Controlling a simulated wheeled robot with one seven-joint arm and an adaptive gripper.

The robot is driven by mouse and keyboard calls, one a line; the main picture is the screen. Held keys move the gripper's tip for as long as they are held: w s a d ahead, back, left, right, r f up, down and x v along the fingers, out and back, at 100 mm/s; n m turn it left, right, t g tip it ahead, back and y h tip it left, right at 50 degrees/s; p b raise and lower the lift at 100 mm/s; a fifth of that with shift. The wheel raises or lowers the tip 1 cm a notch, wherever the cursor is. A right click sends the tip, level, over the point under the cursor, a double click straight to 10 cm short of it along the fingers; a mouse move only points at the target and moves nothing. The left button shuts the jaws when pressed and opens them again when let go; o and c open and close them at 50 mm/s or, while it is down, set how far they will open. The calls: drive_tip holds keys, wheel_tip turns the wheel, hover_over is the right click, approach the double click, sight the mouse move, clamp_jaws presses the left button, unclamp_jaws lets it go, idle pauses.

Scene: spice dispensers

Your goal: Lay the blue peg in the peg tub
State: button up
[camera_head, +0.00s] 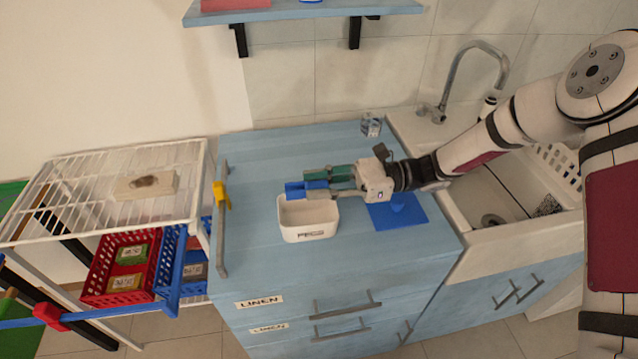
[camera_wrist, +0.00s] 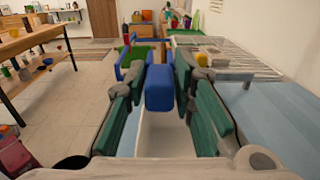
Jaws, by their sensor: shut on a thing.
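The blue peg (camera_head: 306,186) is held at the end of my gripper (camera_head: 326,183), above the back part of the white peg tub (camera_head: 310,230). The tub stands on the blue counter, with dark lettering on its front. In the wrist view the blue peg (camera_wrist: 160,88) sits between the two green-padded fingers of my gripper (camera_wrist: 160,95). White tub walls (camera_wrist: 163,135) show below and behind the peg. The tub's floor is partly hidden by the gripper and peg.
A blue mat (camera_head: 410,214) with a blue upright piece lies right of the tub. A sink (camera_head: 490,200) with a tap is farther right. A yellow clip (camera_head: 221,194) sits on the rail at the left counter edge. A white wire rack (camera_head: 90,190) stands left.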

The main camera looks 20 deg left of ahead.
drive_tip(key=shift+f+b, duration=0.8)
drive_tip(key=shift+f, duration=1.95)
drive_tip(key=o, duration=0.9)
drive_tip(key=v, duration=1.2)
